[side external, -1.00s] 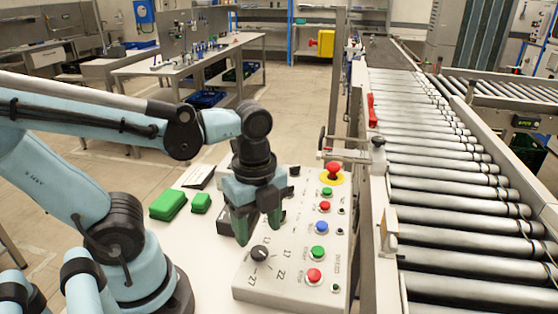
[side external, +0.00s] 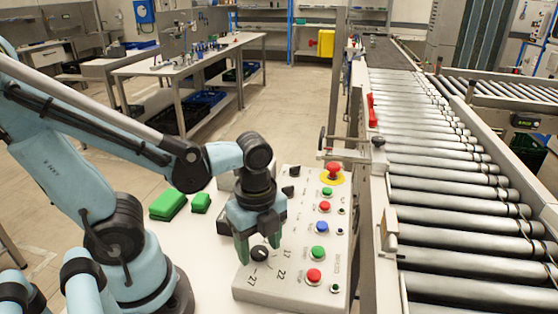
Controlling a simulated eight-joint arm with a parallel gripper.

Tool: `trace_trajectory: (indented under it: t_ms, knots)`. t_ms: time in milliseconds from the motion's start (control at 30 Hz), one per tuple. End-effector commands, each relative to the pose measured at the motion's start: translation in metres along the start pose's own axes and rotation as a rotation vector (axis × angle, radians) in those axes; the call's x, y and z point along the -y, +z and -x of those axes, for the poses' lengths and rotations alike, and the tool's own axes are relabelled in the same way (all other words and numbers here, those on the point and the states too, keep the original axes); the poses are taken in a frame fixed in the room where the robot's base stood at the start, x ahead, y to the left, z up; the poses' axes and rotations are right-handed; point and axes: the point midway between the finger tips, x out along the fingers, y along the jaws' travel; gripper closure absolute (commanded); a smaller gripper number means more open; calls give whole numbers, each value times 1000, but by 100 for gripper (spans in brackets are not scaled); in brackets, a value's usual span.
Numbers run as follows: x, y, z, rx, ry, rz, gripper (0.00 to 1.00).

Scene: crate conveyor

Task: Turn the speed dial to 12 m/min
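The speed dial (side external: 260,254) is a black round knob at the near left of the sloping light-grey control panel (side external: 312,293). Printed numbers 17, 22 and 27 show around its right and near sides. Its pointer is too small to read, and the 12 is not readable. My gripper (side external: 259,250) points down at the dial.
Green, red and blue buttons (side external: 322,227) line the panel right of the dial. A red emergency stop (side external: 333,169) on yellow stands at its far end. Green boxes (side external: 168,204) lie on the table to the left. The roller conveyor (side external: 440,200) runs along the right.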

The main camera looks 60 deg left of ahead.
Motion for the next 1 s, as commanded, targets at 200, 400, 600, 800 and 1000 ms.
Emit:
trace_trajectory:
  t_ms: [200,400,600,800,1000]
  knots:
    - [0,0,0,0,0,0,74]
    - [0,0,0,0,0,1,95]
    - [0,0,0,0,1,26,95]
    - [0,0,0,-1,1,118,95]
    - [0,0,0,-1,1,279,95]
